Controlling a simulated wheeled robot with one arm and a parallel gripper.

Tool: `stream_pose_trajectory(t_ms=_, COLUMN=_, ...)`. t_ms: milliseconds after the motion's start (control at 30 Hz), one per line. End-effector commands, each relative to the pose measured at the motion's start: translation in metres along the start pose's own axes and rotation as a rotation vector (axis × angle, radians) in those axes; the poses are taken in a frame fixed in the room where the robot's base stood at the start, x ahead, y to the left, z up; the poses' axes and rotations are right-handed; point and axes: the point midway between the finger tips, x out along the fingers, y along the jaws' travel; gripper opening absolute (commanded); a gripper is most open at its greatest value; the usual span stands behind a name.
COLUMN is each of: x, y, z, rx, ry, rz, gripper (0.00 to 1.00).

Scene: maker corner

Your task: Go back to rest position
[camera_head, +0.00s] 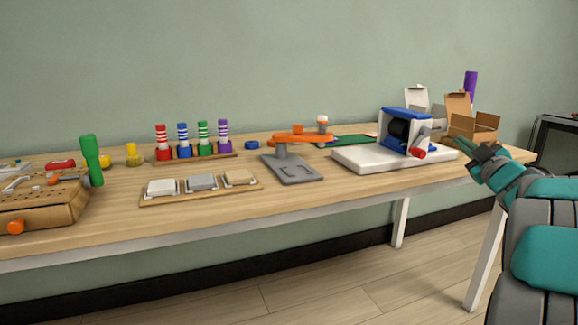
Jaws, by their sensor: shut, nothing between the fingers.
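My gripper (482,158) is at the right end of the workbench, on the end of my teal and grey arm. It is shut and holds nothing. It is in front of the open cardboard boxes and right of the white board, apart from the blue machine. The wooden workbench (340,196) runs across the view. Whether the fingertips touch the bench top cannot be told.
A blue machine with a red knob (405,128) stands on a white board (362,160). Open cardboard boxes (473,130) stand behind my gripper. An orange-armed grey stand (293,168), a tray of blocks (200,186) and striped pegs (183,142) lie further left.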

Motion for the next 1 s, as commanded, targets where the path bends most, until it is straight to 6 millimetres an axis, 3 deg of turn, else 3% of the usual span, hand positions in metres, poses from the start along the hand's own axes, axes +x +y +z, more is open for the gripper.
stream_pose_trajectory(t_ms=33, x=-0.002, y=0.002, z=-0.004, rx=0.015, ry=-0.058, rz=0.033, gripper=0.0)
stream_pose_trajectory(t_ms=167, x=-0.02, y=-0.001, z=0.013, rx=0.084, ry=-0.254, rz=0.109, gripper=0.0)
stream_pose_trajectory(t_ms=367, x=-0.073, y=-0.037, z=0.041, rx=0.217, ry=-0.565, rz=0.149, gripper=0.0)
stream_pose_trajectory(t_ms=467, x=-0.109, y=-0.07, z=0.052, rx=0.291, ry=-0.728, rz=0.128, gripper=0.0)
stream_pose_trajectory(t_ms=667, x=-0.202, y=-0.159, z=0.061, rx=0.427, ry=-1.062, rz=-0.001, gripper=0.0)
stream_pose_trajectory(t_ms=800, x=-0.275, y=-0.223, z=0.051, rx=0.493, ry=-1.274, rz=-0.144, gripper=0.0)
stream_pose_trajectory(t_ms=1000, x=-0.383, y=-0.297, z=0.019, rx=0.531, ry=-1.539, rz=-0.388, gripper=0.0)
